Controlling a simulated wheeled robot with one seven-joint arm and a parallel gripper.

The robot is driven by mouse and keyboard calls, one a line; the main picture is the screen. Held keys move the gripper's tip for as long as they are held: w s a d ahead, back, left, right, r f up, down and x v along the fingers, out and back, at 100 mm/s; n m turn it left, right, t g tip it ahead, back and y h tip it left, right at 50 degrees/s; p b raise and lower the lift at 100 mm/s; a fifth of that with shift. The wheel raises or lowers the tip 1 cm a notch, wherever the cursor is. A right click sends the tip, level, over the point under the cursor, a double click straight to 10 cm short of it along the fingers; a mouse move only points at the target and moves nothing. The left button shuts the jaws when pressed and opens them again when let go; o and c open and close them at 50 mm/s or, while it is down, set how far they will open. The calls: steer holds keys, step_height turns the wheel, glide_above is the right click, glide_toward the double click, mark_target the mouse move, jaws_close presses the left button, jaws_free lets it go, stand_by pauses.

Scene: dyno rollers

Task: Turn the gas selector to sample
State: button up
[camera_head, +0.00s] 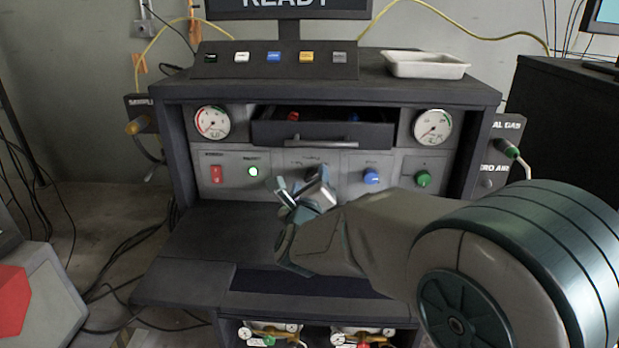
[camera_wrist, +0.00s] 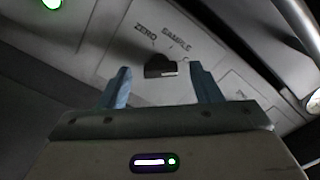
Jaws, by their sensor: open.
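The gas selector is a black knob (camera_wrist: 158,67) on a pale panel, below the printed words ZERO and SAMPLE in the wrist view. A light mark shows at its right end; which label it points to I cannot tell. My gripper (camera_wrist: 160,82) is open, with one blue-grey finger on each side of the knob in that picture. Whether the fingers reach around it or stop short is unclear. In the head view my gripper (camera_head: 301,190) is in front of the middle of the panel and hides the knob.
On the same panel are a red switch (camera_head: 216,174), a lit green button (camera_head: 253,171), a blue knob (camera_head: 371,176) and a green knob (camera_head: 423,179). Above them a drawer (camera_head: 322,133) stands partly open, its handle jutting out. A dark shelf (camera_head: 205,240) lies below.

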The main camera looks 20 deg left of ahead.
steer(key=shift+x, duration=1)
steer(key=c, duration=1)
